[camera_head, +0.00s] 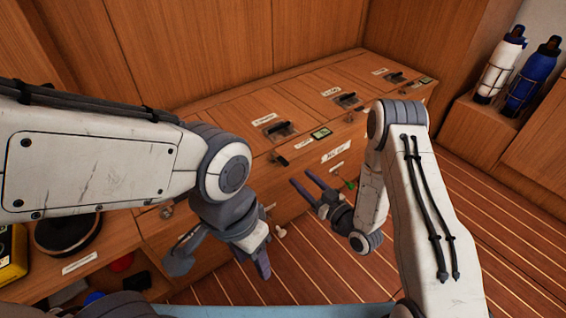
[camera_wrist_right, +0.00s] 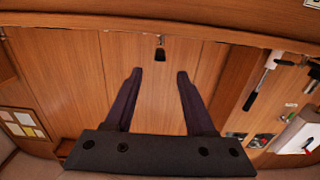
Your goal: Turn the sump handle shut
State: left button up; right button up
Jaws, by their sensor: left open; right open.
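A row of dark handles sits along the wooden bench in the head view: a near one (camera_head: 281,127), a middle one (camera_head: 348,99) and a far one (camera_head: 397,77). A black knob (camera_head: 279,159) is on the bench's front edge. I cannot read which label names the sump. My right gripper (camera_head: 300,179) is open and empty in front of the bench face. In the right wrist view its fingers (camera_wrist_right: 157,76) are spread, with a small dark handle (camera_wrist_right: 160,54) beyond and between them. My left gripper (camera_head: 261,262) is open, low in front of the bench, and holds nothing visible.
A small green-tagged fitting (camera_head: 351,185) is on the bench face near my right gripper. A white bottle (camera_head: 499,64) and a blue bottle (camera_head: 534,77) stand strapped at the right. A black coil (camera_head: 68,232) lies on the left shelf. The striped floor (camera_head: 490,235) is clear.

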aim_at(283, 161)
jog(key=b+x, duration=0.3)
jog(key=x, duration=0.6)
jog(key=shift+w+a, duration=0.35)
jog(key=shift+w, duration=0.15)
jog(key=shift+c, duration=0.3)
grip_shut()
jog(key=shift+s, duration=0.1)
dwell(0.5)
